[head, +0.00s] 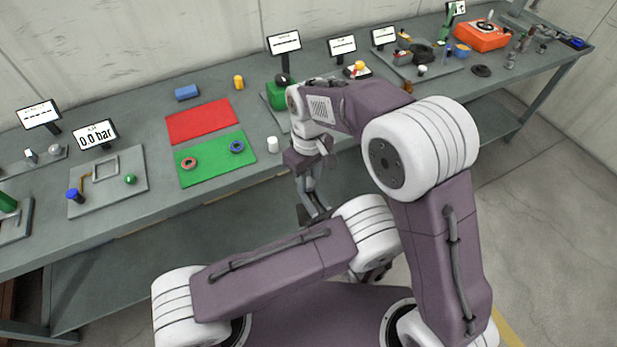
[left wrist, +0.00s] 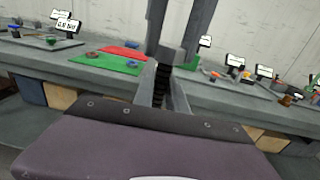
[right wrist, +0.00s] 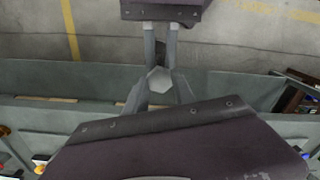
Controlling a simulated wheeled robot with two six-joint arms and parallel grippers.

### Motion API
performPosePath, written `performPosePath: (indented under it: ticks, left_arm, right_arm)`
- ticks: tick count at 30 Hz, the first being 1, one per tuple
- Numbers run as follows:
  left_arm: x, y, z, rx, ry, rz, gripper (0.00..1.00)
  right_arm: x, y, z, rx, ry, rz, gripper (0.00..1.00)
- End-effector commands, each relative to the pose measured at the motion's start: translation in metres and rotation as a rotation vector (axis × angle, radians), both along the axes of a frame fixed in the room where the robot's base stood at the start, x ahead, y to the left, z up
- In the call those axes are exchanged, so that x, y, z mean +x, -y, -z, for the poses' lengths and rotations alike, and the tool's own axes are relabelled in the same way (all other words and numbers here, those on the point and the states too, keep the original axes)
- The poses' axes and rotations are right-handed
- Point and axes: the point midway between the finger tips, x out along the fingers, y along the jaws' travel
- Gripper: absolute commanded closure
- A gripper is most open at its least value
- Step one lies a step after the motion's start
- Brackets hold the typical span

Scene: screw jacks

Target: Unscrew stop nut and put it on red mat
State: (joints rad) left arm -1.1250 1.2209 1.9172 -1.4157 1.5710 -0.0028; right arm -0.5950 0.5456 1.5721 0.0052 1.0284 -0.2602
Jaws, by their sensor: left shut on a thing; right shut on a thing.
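The red mat (head: 200,120) lies bare on the bench, and it also shows in the left wrist view (left wrist: 126,52). My right gripper (head: 316,206) points down in front of the bench edge. In the right wrist view it is shut on a small grey hex-shaped piece (right wrist: 159,79), which looks like the stop nut. My left gripper (left wrist: 163,92) is shut on what seems the same piece, from the other side; the right fingers come in from above it. In the head view the left gripper is mostly hidden. A green block with a black knob (head: 280,92), perhaps the jack, stands behind my right wrist.
A green mat (head: 212,166) in front of the red one holds a red ring (head: 189,163) and a blue ring (head: 237,146). A white cylinder (head: 272,144) stands beside it. A blue block (head: 187,92) and a yellow cylinder (head: 238,82) stand behind.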

Motion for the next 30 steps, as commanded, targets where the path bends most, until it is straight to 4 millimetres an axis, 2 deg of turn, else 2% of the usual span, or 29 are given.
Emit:
performPosePath:
  ticks: [4, 12, 13, 15, 23, 26, 30]
  left_arm:
    - [-0.001, -0.001, -0.001, 0.001, 0.004, -0.003, 1.0]
    - [-0.001, -0.001, -0.001, 0.002, 0.005, -0.003, 1.0]
    - [-0.001, -0.001, -0.002, 0.002, 0.005, -0.003, 1.0]
    - [-0.001, -0.001, -0.001, 0.002, 0.005, -0.003, 1.0]
    - [0.0, 0.0, -0.002, 0.001, 0.004, -0.002, 1.0]
    - [0.0, 0.0, -0.002, 0.001, 0.004, -0.002, 1.0]
    - [0.0, 0.0, -0.002, 0.001, 0.004, -0.001, 1.0]
  right_arm:
    - [0.002, 0.0, -0.001, 0.0, 0.005, -0.111, 1.0]
    - [0.002, 0.0, -0.001, 0.001, 0.007, -0.118, 1.0]
    - [0.002, 0.0, -0.001, 0.001, 0.007, -0.118, 0.61]
    - [0.002, 0.0, -0.001, 0.0, 0.005, -0.117, 0.48]
    - [0.001, 0.0, -0.001, 0.0, 0.004, -0.116, 0.48]
    - [0.001, 0.0, -0.011, 0.001, 0.004, -0.116, 0.48]
    - [0.002, 0.0, -0.034, 0.003, 0.006, -0.116, 0.48]
